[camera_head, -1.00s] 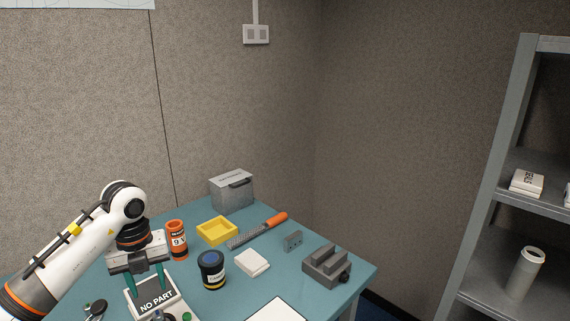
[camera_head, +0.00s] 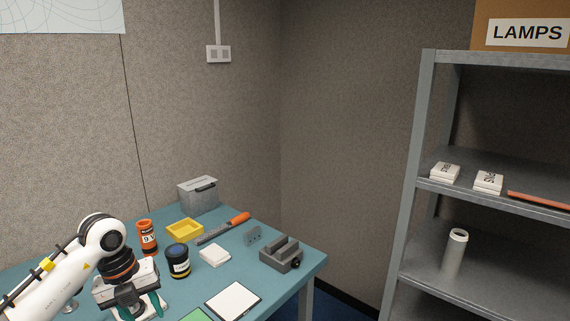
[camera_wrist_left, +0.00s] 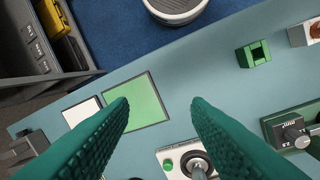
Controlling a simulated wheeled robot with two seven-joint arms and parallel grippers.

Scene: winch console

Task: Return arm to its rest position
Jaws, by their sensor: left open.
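My left arm comes in from the left in the head view. Its gripper (camera_head: 138,308) hangs over the front left part of the teal table (camera_head: 305,264), partly cut by the bottom edge. In the left wrist view the two green fingers (camera_wrist_left: 160,106) are wide apart with nothing between their tips. Below them is a white control box (camera_wrist_left: 172,160) with a green button and a dark round joystick base. A finger hides part of that box. My right gripper is in neither view.
Near the arm stand an orange can (camera_head: 147,240) and a dark jar (camera_head: 178,262). A yellow tray (camera_head: 184,231), grey metal box (camera_head: 198,196) and grey vise-like block (camera_head: 281,256) lie farther off. A green panel (camera_wrist_left: 151,101) lies flat. A grey shelf (camera_head: 425,190) stands right.

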